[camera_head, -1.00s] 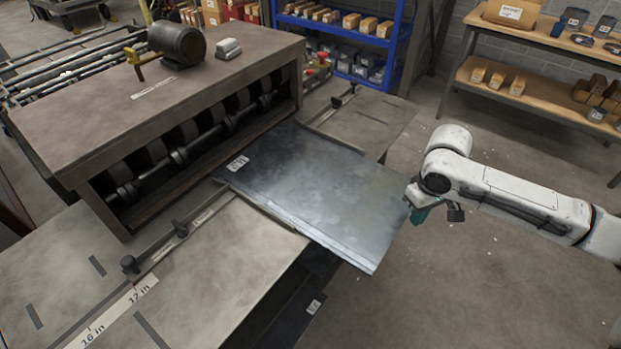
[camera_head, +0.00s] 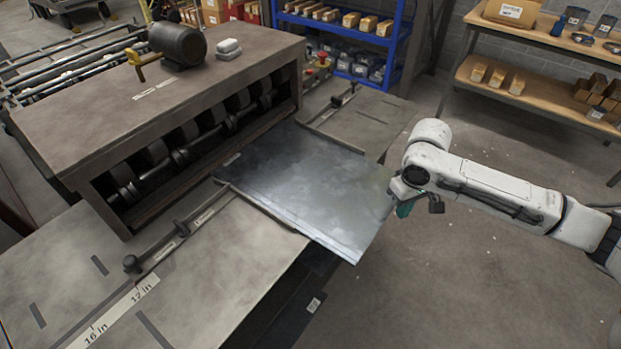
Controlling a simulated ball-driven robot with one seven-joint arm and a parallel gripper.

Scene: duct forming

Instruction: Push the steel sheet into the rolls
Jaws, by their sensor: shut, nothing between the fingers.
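The steel sheet (camera_head: 310,190) lies flat between the two guide rails in front of the roll-forming machine (camera_head: 160,110). Its far edge is at the machine's opening, just in front of or under the dark rolls (camera_head: 180,155); I cannot tell whether it touches them. Its near end overhangs the bed's front edge. My gripper (camera_head: 404,208) is shut and empty at the sheet's near right edge, close to or touching it. The arm partly hides the fingertips.
The guide rails (camera_head: 183,228) flank the sheet on the worktable (camera_head: 200,270). A motor (camera_head: 178,45) sits on the machine. A blue shelf (camera_head: 345,40) and a wooden shelf (camera_head: 545,90) stand behind. Open floor lies at the right.

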